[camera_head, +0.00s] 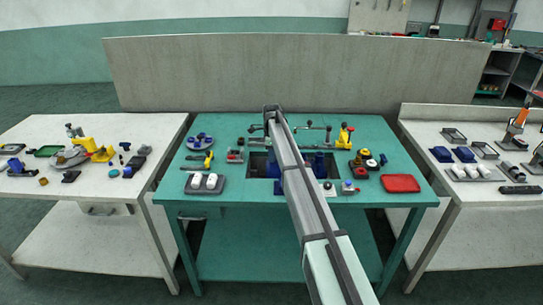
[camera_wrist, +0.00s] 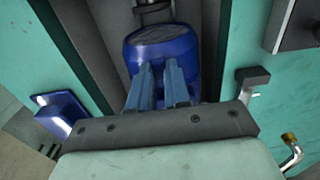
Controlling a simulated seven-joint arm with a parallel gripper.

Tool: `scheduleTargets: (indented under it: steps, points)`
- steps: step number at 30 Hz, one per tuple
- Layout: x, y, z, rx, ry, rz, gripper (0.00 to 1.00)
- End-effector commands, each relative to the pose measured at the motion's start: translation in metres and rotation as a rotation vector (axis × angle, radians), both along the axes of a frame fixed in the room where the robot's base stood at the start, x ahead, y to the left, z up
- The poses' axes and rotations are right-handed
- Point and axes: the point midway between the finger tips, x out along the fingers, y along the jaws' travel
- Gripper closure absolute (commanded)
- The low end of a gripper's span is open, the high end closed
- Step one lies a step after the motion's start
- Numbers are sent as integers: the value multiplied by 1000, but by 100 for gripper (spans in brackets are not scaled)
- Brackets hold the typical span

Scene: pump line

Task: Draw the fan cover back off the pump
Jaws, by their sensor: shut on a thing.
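In the wrist view a rounded blue housing with a dark top face, which looks like the fan cover (camera_wrist: 165,48), sits in a dark grey channel. My gripper (camera_wrist: 161,72) has its two blue-grey fingers close together on the near side of this cover, shut on it. The exact contact is hard to see because the colours are alike. A dark metal shaft or fitting (camera_wrist: 154,10) stands beyond the cover. In the head view the blue pump parts (camera_head: 319,165) show in the recess of the green table, and my arm hides the gripper and much of the pump.
A blue bracket (camera_wrist: 62,112) is left of the channel, and a grey clamp (camera_wrist: 252,78) and a brass-tipped lever (camera_wrist: 291,150) are at right. On the green table (camera_head: 225,208) are a red tray (camera_head: 400,183) and a dark tray with white pieces (camera_head: 204,183). White benches flank it.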

Motion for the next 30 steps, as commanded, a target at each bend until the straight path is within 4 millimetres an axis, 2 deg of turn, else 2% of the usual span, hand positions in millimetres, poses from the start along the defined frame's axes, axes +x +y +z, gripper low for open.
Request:
scheduleTargets:
  steps: [4, 30]
  points:
    - [0, 0, 0, 0, 0, 0, 100]
    - [0, 6, 0, 1, -1, 1, 100]
